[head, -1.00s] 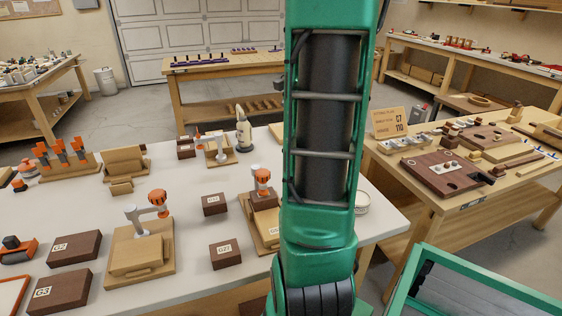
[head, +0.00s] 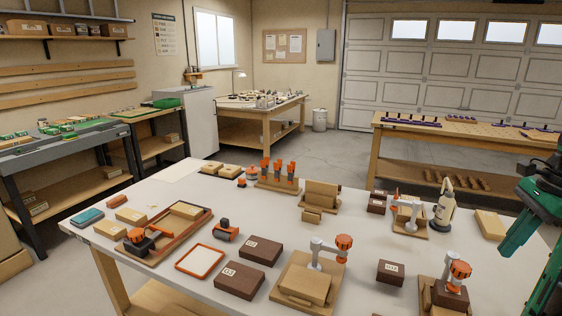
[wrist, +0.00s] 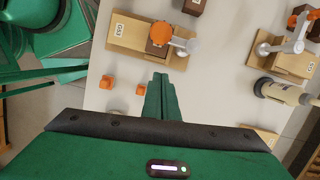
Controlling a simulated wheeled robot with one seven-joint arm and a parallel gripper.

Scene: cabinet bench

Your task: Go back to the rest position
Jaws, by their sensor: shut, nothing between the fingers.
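My gripper (wrist: 160,95) shows in the wrist view with its two green fingers together and nothing between them. It is over the white bench top (wrist: 102,60), beside a wooden clamp fixture (wrist: 125,30) with an orange knob. The rest of the arm is out of the picture.
Clamp fixtures (head: 290,284), dark brown boxes (head: 260,250) and a wooden tray (head: 143,253) stand on the bench. Two small orange pieces (wrist: 107,82) lie close to my fingers. Open floor (head: 330,150) lies behind the bench.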

